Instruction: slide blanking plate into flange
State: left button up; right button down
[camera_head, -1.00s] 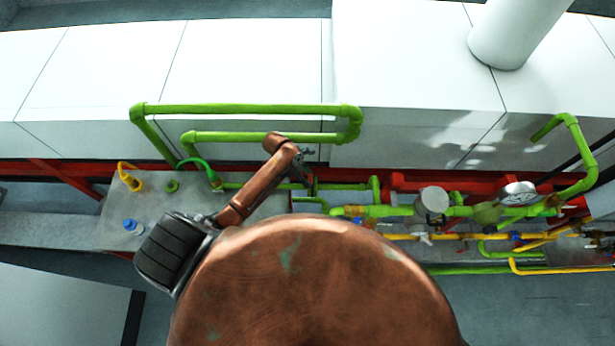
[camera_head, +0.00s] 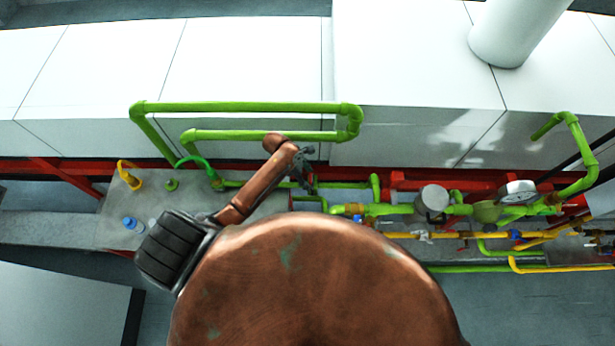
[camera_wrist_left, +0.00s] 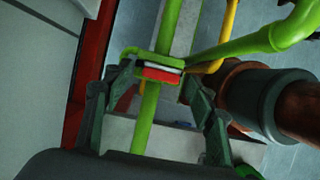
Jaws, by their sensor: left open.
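The green flange (camera_wrist_left: 135,53) sits on a green pipe near the middle of the left wrist view. A red plate (camera_wrist_left: 160,76) with a pale strip above it shows at the flange; I cannot tell how far the plate is inside. My left gripper (camera_wrist_left: 158,80) is open, with one finger on each side of the flange and plate. I cannot tell whether either finger touches. In the head view, my left gripper (camera_head: 306,172) is small at the pipework, and the flange is mostly hidden behind it. My right gripper is not in view.
Green pipes (camera_head: 250,108) loop up along pale wall panels. A gauge (camera_head: 517,192), a round grey fitting (camera_head: 432,203) and yellow pipes (camera_head: 540,268) crowd the right. A blue-capped item (camera_head: 132,224) stands on the grey ledge (camera_head: 110,235) at left.

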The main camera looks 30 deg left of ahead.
pick_arm(q)
jog(key=v, duration=1.2)
